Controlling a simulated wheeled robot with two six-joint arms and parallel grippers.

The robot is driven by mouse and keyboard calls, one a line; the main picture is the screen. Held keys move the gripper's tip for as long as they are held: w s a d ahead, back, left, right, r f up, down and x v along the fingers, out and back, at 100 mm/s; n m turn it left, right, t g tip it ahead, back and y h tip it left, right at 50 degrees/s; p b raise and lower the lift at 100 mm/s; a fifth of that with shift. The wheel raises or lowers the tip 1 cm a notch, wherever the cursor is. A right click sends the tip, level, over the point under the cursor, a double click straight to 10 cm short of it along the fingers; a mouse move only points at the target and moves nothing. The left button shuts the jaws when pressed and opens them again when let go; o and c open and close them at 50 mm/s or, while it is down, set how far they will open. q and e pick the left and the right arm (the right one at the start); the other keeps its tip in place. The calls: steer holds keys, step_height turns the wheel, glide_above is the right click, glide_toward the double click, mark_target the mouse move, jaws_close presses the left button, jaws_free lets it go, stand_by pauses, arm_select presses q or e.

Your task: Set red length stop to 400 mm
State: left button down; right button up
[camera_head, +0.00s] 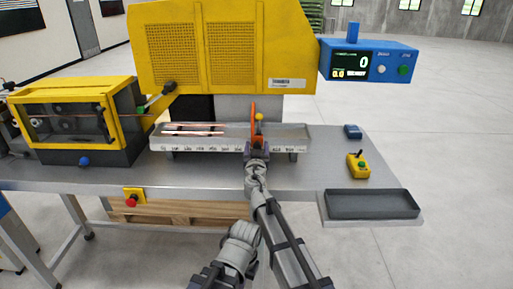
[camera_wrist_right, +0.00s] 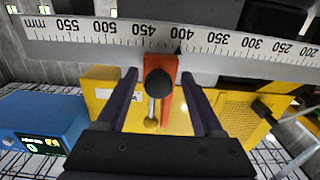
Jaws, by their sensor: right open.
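In the right wrist view, the orange-red stop (camera_wrist_right: 172,68) carries a round black knob (camera_wrist_right: 158,83). A small dark pointer sits at its edge, close under the 400 mark of the mm scale (camera_wrist_right: 235,57). My right gripper (camera_head: 257,148) is at the tray's front. In the wrist view the open fingers (camera_wrist_right: 160,78) stand on either side of the black knob, with gaps visible. My left gripper is not in view.
Copper tubes (camera_head: 195,129) lie in the tray left of the stop. A yellow machine (camera_head: 220,45) rises behind it, with a blue display box (camera_head: 368,60) reading 0. A yellow control box (camera_head: 357,166) and grey tray (camera_head: 373,204) are at the right. Bare tabletop lies between.

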mark_target(257, 119)
step_height(257, 119, up, 10)
steer(key=p, duration=1)
